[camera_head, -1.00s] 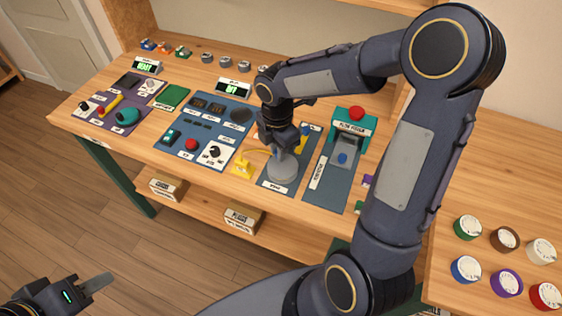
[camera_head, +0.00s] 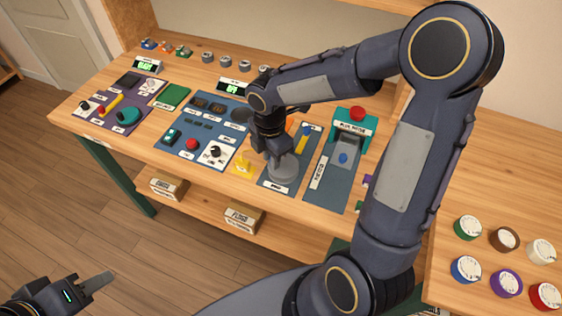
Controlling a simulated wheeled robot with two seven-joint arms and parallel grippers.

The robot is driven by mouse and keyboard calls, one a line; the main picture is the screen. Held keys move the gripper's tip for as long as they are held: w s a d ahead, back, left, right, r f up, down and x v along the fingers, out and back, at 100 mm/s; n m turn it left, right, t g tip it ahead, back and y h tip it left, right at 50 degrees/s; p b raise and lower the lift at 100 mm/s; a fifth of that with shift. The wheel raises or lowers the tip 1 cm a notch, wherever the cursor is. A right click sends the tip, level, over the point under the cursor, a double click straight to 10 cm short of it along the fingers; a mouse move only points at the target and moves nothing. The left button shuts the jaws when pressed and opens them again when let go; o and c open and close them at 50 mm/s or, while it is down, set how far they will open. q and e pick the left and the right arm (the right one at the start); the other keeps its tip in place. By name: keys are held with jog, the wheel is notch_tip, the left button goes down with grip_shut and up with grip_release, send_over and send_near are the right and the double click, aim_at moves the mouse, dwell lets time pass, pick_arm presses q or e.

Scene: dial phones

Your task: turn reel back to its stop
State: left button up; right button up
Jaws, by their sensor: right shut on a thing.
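The reel is a grey round disc (camera_head: 284,171) on a blue-grey panel at the middle of the workbench. My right gripper (camera_head: 276,154) is over the reel, pointing down, and is shut on a part of it; the fingertips and the gripped part are mostly hidden by the wrist. A yellow bar (camera_head: 303,139) lies on the same panel, behind and right of the reel. A label (camera_head: 276,187) sits at the panel's front, too small to read. My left gripper (camera_head: 98,283) is at the lower left, away from the bench; one finger shows and its opening is unclear.
A yellow piece (camera_head: 242,164) stands left of the reel. A blue panel with a red button (camera_head: 192,144) is further left. A green press-like fixture with a red knob (camera_head: 357,114) stands right. Coloured dials (camera_head: 507,283) lie at the far right. My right arm covers part of the bench.

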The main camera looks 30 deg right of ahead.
aim_at(280, 173)
jog(key=shift+s+d, duration=0.1)
jog(key=shift+s, duration=1.05)
jog(key=shift+c, duration=0.5)
jog(key=shift+s, duration=0.2)
jog(key=shift+s+d, duration=0.15)
jog(key=shift+s, duration=0.05)
jog(key=shift+s+d+p, duration=0.15)
jog(key=shift+s+p, duration=0.05)
jog(key=shift+p, duration=0.15)
jog(key=o, duration=0.6)
jog(key=shift+r, duration=0.1)
notch_tip(280, 173, up, 8)
jog(key=p, duration=0.7)
